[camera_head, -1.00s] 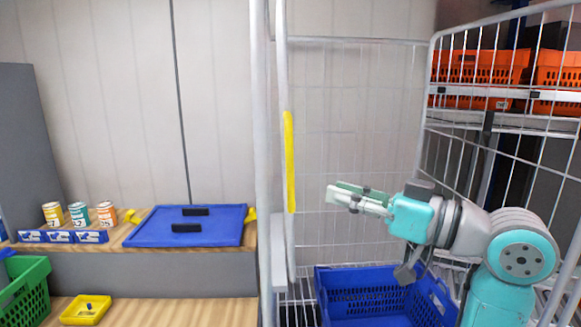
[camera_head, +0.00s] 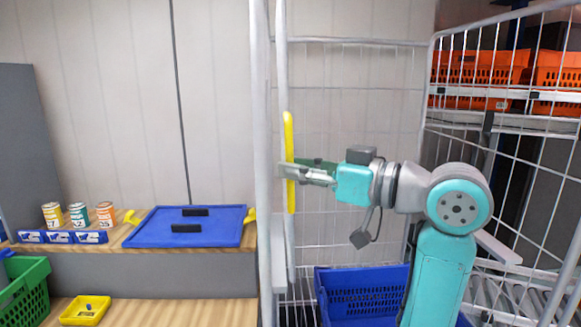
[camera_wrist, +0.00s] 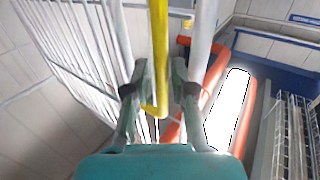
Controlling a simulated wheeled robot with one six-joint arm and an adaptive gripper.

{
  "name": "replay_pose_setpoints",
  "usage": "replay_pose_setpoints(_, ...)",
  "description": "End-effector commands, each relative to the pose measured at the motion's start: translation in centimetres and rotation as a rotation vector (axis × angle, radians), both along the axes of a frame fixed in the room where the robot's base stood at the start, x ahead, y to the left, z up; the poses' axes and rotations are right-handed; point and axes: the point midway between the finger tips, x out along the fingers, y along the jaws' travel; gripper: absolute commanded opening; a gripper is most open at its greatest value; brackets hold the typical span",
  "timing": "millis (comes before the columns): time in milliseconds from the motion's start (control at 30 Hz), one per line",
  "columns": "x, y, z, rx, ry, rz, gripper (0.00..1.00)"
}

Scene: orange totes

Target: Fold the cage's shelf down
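The cage's shelf (camera_head: 282,70) stands folded up, seen nearly edge-on at the cage's left side in the head view. A yellow grip (camera_head: 289,133) runs along its edge. My gripper (camera_head: 291,168) is level with the lower half of this grip. In the wrist view the yellow grip (camera_wrist: 158,50) lies between the two fingers of my gripper (camera_wrist: 160,85), with a gap on each side. The fingers are open around it. Whether either finger touches it is hard to tell.
A blue basket (camera_head: 362,280) sits low in the cage under my arm. Wire mesh walls (camera_head: 500,170) enclose the right side. Orange totes (camera_head: 480,70) stand on a rack behind. A wooden bench at left holds a blue lid (camera_head: 190,235) and cans.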

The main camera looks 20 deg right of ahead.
Motion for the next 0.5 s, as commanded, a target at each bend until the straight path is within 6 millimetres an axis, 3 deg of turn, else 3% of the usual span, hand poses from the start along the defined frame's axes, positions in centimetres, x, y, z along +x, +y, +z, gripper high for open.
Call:
replay_pose_setpoints(200, 1.17, 0.93, -0.02, -0.001, 0.0, 0.001, 0.25)
replay_pose_setpoints(500, 1.27, 1.01, -0.02, -0.001, 0.0, 0.0, 0.22)
